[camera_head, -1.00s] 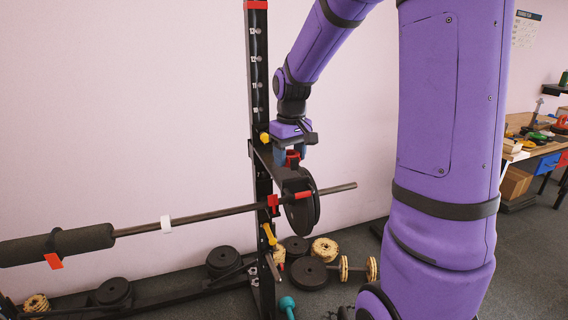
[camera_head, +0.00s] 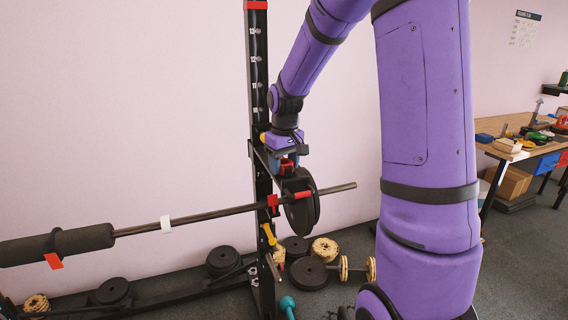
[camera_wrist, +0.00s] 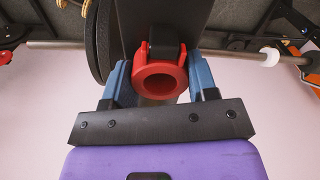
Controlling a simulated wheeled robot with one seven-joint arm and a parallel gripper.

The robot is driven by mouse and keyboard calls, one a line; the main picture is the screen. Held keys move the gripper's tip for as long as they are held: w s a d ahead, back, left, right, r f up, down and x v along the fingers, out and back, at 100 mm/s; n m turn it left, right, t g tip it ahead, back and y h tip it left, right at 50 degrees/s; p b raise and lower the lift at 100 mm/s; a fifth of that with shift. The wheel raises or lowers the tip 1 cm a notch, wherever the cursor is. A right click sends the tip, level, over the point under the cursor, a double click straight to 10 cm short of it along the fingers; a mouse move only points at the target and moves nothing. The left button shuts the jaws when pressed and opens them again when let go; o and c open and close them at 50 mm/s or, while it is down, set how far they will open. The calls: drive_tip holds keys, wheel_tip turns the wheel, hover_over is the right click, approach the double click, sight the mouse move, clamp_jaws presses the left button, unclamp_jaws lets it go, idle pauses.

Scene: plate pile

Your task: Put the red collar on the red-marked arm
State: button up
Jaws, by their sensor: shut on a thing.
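My gripper (camera_head: 287,163) is at the black rack upright (camera_head: 259,90), just above the dark plates on the bar. In the wrist view, its blue fingers (camera_wrist: 160,86) are on either side of the red collar (camera_wrist: 141,85), whose round hole faces the camera. The collar also shows between the fingers in the head view (camera_head: 287,168). Red marks show at the bar by the upright (camera_head: 272,202) and at the plates (camera_head: 304,194). I cannot tell which of these is the red-marked arm. A black part (camera_wrist: 148,18) lies just behind the collar; I cannot tell if they touch.
Dark plates (camera_head: 301,212) hang on the bar. Weights (camera_head: 309,273) lie on the floor. A workbench (camera_head: 500,152) stands at right.

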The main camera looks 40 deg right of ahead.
drive_tip(key=shift+f, duration=0.2)
drive_tip(key=o, duration=1)
drive_tip(key=shift+s+f, duration=0.1)
drive_tip(key=shift+f, duration=0.05)
drive_tip(key=shift+c, duration=0.2)
wheel_tip(320, 180, up, 12)
drive_tip(key=s+a+r+t, duration=0.1)
drive_tip(key=s+a+r, duration=0.25)
drive_tip(key=s, duration=0.25)
drive_tip(key=s+a+r+t, duration=0.1)
drive_tip(key=s+a+r, duration=0.1)
drive_tip(key=s+a, duration=0.35)
drive_tip(key=s+a+f+t, duration=0.1)
drive_tip(key=s+a+t, duration=0.2)
drive_tip(key=s, duration=1.1)
drive_tip(key=shift+a+f, duration=0.35)
drive_tip(key=shift+f, duration=0.05)
